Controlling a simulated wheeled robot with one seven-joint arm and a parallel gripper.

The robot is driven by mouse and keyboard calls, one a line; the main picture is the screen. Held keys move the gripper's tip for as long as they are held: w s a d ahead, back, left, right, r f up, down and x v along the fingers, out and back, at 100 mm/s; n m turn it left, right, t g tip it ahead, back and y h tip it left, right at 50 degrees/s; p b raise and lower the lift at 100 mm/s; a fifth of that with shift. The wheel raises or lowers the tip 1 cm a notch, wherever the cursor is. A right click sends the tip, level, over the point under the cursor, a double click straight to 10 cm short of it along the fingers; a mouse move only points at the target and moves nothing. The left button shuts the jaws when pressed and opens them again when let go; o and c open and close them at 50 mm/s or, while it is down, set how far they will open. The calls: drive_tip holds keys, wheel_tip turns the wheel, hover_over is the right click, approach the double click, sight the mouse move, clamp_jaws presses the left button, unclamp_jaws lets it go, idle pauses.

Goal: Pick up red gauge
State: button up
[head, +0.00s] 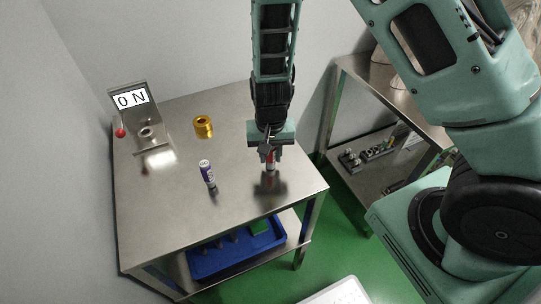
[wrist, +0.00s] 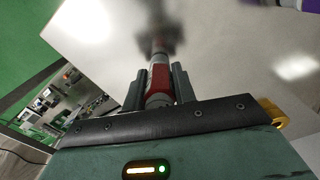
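The red gauge (head: 271,161) is a small red and white cylinder, upright at the right part of the steel table. In the wrist view the red gauge (wrist: 159,75) lies between my two fingers, with its white and grey end nearest the palm. My gripper (head: 268,153) points down over it from above; in the wrist view my gripper (wrist: 159,82) has one finger on each side of the gauge. The fingers are very close to its sides, but I cannot tell whether they press on it. The gauge's lower end seems at or just above the tabletop.
A purple and white cylinder (head: 207,173) stands left of my gripper on the steel table (head: 180,220). A gold ring-shaped part (head: 203,127) is behind it. A metal stand with an "ON" sign (head: 131,99) and a red knob (head: 120,132) are at the far left. A blue tray (head: 205,265) sits below.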

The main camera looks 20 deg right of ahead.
drive_tip(key=shift+c, duration=1.1)
drive_tip(key=shift+r, duration=0.1)
wheel_tip(320, 180, up, 10)
drive_tip(key=shift+f+p, duration=0.1)
drive_tip(key=shift+p, duration=0.35)
drive_tip(key=shift+w, duration=0.1)
